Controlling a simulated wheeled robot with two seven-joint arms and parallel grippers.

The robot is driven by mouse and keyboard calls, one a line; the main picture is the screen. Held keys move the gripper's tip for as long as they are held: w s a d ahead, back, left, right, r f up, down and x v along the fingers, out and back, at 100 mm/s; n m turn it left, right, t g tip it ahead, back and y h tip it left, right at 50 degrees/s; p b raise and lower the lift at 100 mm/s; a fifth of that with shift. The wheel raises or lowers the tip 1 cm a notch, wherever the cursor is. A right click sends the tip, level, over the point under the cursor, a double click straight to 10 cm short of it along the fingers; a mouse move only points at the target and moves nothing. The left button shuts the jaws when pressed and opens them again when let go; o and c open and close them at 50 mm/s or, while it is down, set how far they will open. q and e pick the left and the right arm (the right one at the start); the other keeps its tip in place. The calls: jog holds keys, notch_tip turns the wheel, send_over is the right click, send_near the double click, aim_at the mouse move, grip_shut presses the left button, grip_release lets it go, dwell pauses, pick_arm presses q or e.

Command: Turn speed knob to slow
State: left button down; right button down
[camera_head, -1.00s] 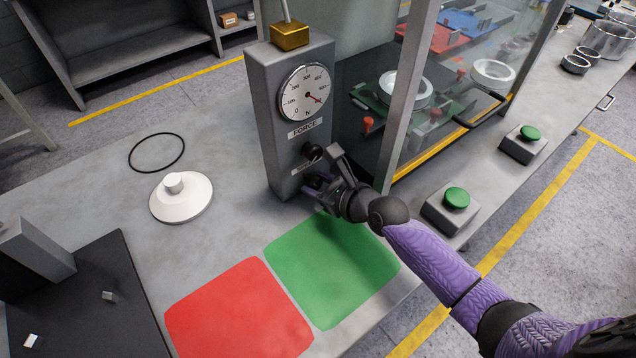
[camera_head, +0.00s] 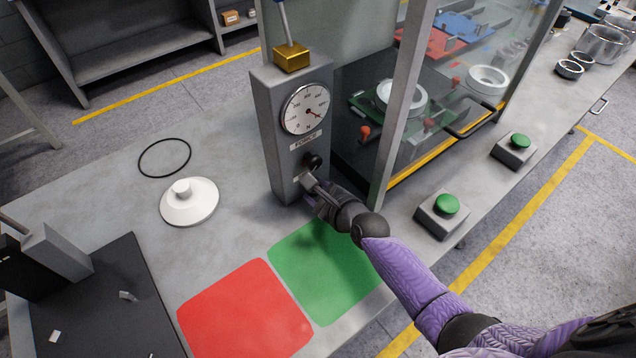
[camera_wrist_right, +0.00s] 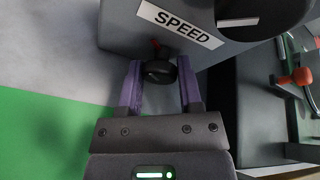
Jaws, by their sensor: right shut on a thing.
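The grey machine column (camera_head: 282,130) carries a round white dial marked FORCE. Low on its front is a label reading SPEED (camera_wrist_right: 180,25). A small black knob (camera_wrist_right: 158,72) with a red pointer mark sits just below the label in the right wrist view. The red mark is at its top, near the label. My right gripper (camera_wrist_right: 160,85) is shut on this knob, one finger on each side. In the head view my right gripper (camera_head: 313,190) reaches the column's lower front and hides this knob. My left gripper is not in view.
A larger black knob (camera_head: 313,162) sits above the label, close to my right gripper. A glass enclosure (camera_head: 480,70) stands right of the column. Two green push buttons (camera_head: 446,204) (camera_head: 520,141) are along the right edge. Red (camera_head: 245,312) and green (camera_head: 330,270) areas mark the table.

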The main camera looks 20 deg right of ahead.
jog(key=shift+a+n+t+h+p, duration=0.1)
jog(key=shift+n+t+h+p, duration=0.2)
jog(key=shift+n+h+p, duration=0.4)
jog(key=shift+f, duration=0.1)
jog(key=shift+c, duration=1.4)
grip_release()
